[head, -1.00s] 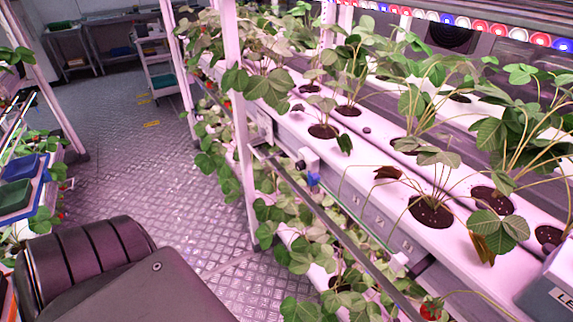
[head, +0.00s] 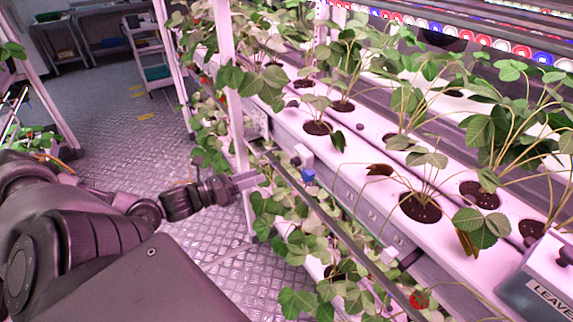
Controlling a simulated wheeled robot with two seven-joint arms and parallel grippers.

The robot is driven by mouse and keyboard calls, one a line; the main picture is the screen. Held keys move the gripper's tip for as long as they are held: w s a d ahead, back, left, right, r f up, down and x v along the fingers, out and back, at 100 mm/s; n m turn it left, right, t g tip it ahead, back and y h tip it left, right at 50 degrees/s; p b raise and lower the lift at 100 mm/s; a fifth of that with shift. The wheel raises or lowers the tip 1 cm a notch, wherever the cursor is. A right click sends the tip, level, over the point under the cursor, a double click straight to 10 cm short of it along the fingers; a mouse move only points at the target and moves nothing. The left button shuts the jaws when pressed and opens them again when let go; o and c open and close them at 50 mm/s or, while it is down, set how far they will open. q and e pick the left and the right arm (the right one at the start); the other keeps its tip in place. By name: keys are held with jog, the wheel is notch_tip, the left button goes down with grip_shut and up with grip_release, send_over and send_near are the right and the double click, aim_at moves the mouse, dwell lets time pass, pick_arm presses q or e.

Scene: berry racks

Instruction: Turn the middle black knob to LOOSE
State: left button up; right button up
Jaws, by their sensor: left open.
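A small dark knob (head: 296,161) sits on a white fitting at the front side of the white growing channel, in the middle of the head view. A blue part (head: 308,176) is just below and right of it. I cannot read any LOOSE marking or tell how the knob is turned. I cannot tell whether it is the middle knob. My left gripper (head: 258,179) is open and empty, to the left of the knob and apart from it, beside the rack post. My right gripper is out of view.
Strawberry plants grow in the white channel (head: 345,140), with more leaves hanging below it. A pink-white post (head: 235,110) stands close to my left gripper. A grey rail (head: 335,225) runs below the knob. A grey box labelled LEAVE (head: 520,290) is at lower right. The aisle floor (head: 130,125) is clear.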

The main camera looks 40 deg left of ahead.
aim_at(292, 163)
pick_arm(q)
jog(key=b+x, duration=0.2)
jog(key=x, duration=0.6)
jog(key=shift+w+a, duration=0.1)
jog(key=shift+x, duration=1.25)
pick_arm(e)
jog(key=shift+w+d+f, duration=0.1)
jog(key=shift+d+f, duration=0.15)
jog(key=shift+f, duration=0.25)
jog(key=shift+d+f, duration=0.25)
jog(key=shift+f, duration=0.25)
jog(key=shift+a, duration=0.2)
pick_arm(q)
jog(key=shift+c, duration=0.6)
jog(key=c, duration=0.9)
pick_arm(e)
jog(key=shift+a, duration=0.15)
